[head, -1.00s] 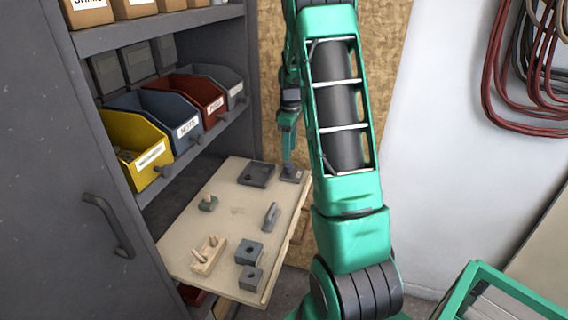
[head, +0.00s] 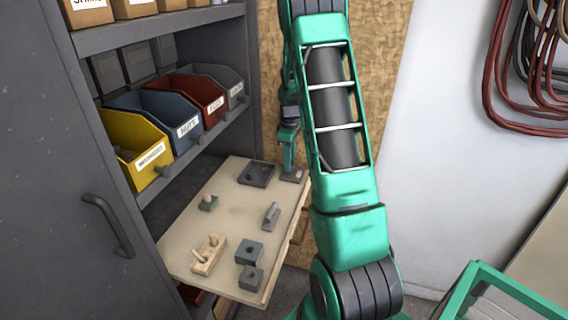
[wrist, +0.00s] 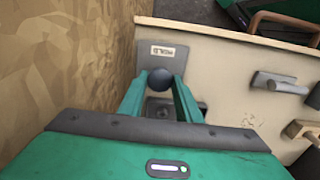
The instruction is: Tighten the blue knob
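The round dark blue knob (wrist: 160,79) shows in the wrist view between the tips of my gripper's two green fingers (wrist: 160,82). The fingers stand about a knob's width apart. I cannot tell whether they press on it. The knob sits over a grey fixture (wrist: 160,108) by a small printed label, and its lower part is hard to make out. In the head view my gripper (head: 289,152) points down at the grey fixture (head: 293,175) at the board's far right corner; the knob cannot be made out there.
A shelf of bins stands left; a plywood wall (wrist: 60,60) is close beside my gripper.

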